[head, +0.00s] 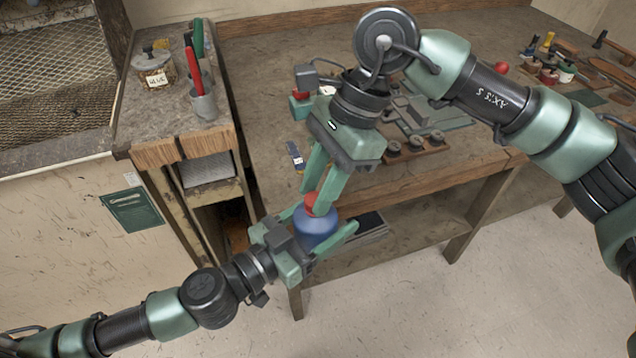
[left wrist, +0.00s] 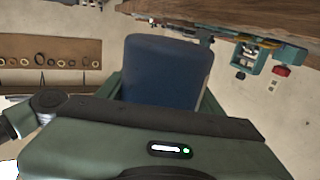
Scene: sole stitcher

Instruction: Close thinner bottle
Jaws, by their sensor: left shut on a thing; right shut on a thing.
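The thinner bottle (head: 316,232) has a blue body and stands upright in the head view, in front of the workbench's front edge. My left gripper (head: 322,240) is shut around its body and holds it in the air. A red cap (head: 314,203) sits at the bottle's top. My right gripper (head: 318,198) points down from above and is shut on the cap. I cannot tell whether the cap is seated on the neck. The left wrist view shows the blue bottle body (left wrist: 165,72) between the fingers; its cap is not visible there.
The workbench (head: 290,60) is behind the grippers, with tools and small parts on it. A side bench (head: 140,105) at left holds a glue jar (head: 154,68) and a cup (head: 203,100) of tools. Below the bottle is a low shelf (head: 410,235). Open floor (head: 480,310) lies in front.

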